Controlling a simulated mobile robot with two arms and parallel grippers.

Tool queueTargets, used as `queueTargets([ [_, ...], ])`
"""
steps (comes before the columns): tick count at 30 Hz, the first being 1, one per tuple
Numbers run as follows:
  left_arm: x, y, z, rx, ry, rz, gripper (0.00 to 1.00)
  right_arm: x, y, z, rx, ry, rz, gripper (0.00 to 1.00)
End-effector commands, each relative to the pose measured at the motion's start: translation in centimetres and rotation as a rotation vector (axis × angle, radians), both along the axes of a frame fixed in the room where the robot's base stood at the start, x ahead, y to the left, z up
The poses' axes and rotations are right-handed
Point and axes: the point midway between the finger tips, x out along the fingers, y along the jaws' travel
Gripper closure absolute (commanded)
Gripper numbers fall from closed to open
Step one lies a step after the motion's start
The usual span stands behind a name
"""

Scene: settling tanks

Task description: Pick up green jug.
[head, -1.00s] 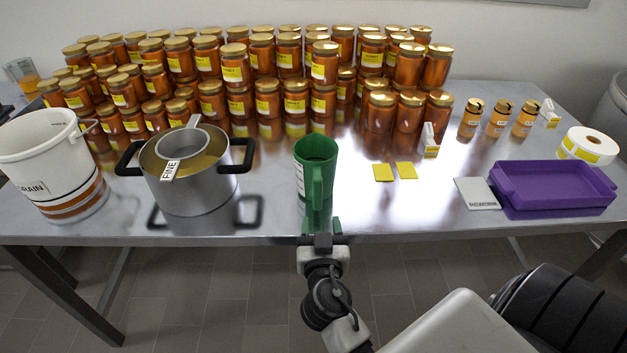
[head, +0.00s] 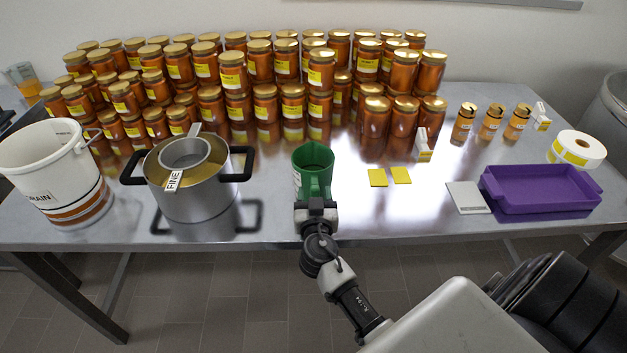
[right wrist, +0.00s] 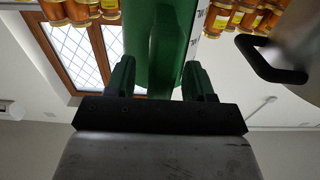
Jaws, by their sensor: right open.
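The green jug (head: 313,160) stands upright near the front edge of the steel table, with its handle towards me. My right gripper (head: 316,198) is at the handle side of the jug, low and close against it in the head view. In the right wrist view the jug (right wrist: 150,40) fills the top middle, and its handle lies between the two green fingers of the right gripper (right wrist: 159,78). The fingers stand apart on either side of the handle. Whether they touch it I cannot tell. My left gripper is not in view.
A steel pot with a sieve (head: 195,195) stands left of the jug, a white bucket (head: 50,165) further left. Many honey jars (head: 265,105) stand behind. Yellow cards (head: 378,178), a grey card (head: 466,197) and a purple tray (head: 540,190) lie to the right.

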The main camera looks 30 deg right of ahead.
Motion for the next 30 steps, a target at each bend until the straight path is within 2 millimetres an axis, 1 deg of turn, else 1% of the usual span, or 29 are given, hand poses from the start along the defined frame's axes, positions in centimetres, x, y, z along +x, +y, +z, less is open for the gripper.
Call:
queueTargets([
  [2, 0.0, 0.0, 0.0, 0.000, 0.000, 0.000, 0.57, 0.0, 0.0, 0.0, 0.000, 0.000, 0.000, 0.47],
  [5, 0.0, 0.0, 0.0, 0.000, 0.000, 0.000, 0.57, 0.0, 0.0, 0.0, -0.001, 0.001, 0.000, 0.61],
  [12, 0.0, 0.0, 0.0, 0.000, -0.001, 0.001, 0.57, -0.1, 0.0, 0.0, -0.001, 0.001, 0.000, 0.97],
  [13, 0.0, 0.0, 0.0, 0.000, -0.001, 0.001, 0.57, -0.1, 0.0, 0.0, -0.001, 0.001, 0.000, 1.00],
  [23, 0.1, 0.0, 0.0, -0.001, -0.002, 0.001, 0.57, -0.1, 0.0, 0.2, -0.001, 0.000, 0.000, 1.00],
  [26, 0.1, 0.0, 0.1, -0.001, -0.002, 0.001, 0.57, 0.0, 0.0, 0.8, -0.001, -0.003, -0.001, 1.00],
  [30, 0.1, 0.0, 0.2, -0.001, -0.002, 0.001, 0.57, -0.1, 0.0, 2.4, 0.000, -0.004, 0.000, 1.00],
])
